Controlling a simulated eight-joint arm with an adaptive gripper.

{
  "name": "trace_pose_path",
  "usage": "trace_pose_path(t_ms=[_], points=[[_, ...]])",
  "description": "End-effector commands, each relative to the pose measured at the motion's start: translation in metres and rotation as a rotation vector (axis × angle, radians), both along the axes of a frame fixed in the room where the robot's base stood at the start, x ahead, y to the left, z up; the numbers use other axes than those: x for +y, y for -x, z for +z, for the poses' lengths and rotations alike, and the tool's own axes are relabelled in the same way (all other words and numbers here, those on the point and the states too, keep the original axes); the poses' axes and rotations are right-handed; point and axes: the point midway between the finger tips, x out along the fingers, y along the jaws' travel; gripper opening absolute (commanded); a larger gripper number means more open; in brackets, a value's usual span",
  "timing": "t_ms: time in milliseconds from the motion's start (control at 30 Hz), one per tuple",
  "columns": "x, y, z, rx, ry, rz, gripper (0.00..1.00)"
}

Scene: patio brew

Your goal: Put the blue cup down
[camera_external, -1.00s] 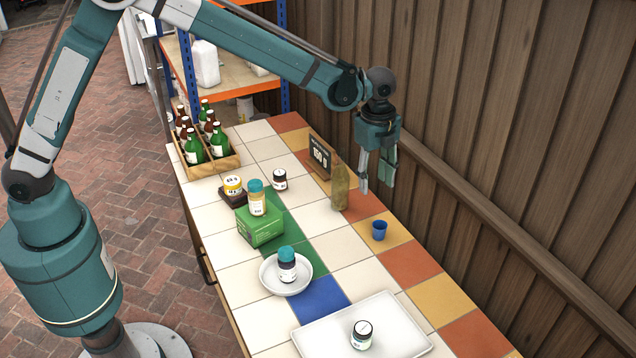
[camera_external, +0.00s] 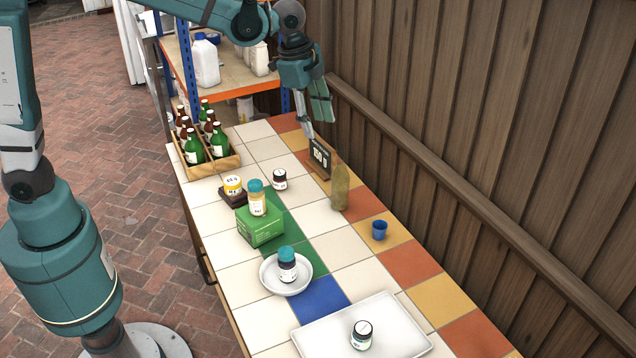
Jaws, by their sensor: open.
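The blue cup (camera_external: 379,230) stands upright on a yellow-orange tile near the right edge of the tiled table (camera_external: 336,244). Nothing touches it. My gripper (camera_external: 320,129) is open and empty. It hangs above the far right part of the table, near the black sign, well away from the cup.
A tan bottle (camera_external: 340,187) and a black sign (camera_external: 320,158) stand between my gripper and the cup. A bottle crate (camera_external: 226,163), green box (camera_external: 260,226), white plate (camera_external: 303,284) and white tray (camera_external: 318,337) hold other items. A wooden fence (camera_external: 480,130) runs along the right.

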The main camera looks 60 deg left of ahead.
Motion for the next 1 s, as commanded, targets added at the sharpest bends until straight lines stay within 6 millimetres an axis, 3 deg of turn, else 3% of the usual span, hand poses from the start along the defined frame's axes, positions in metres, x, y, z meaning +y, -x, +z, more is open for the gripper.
trace_pose_path(t_ms=[500,1000], points=[[0.055,0.089,0.046,-0.085,0.068,0.234,0.41],[0.099,0.177,0.064,-0.165,0.146,0.457,0.41]])
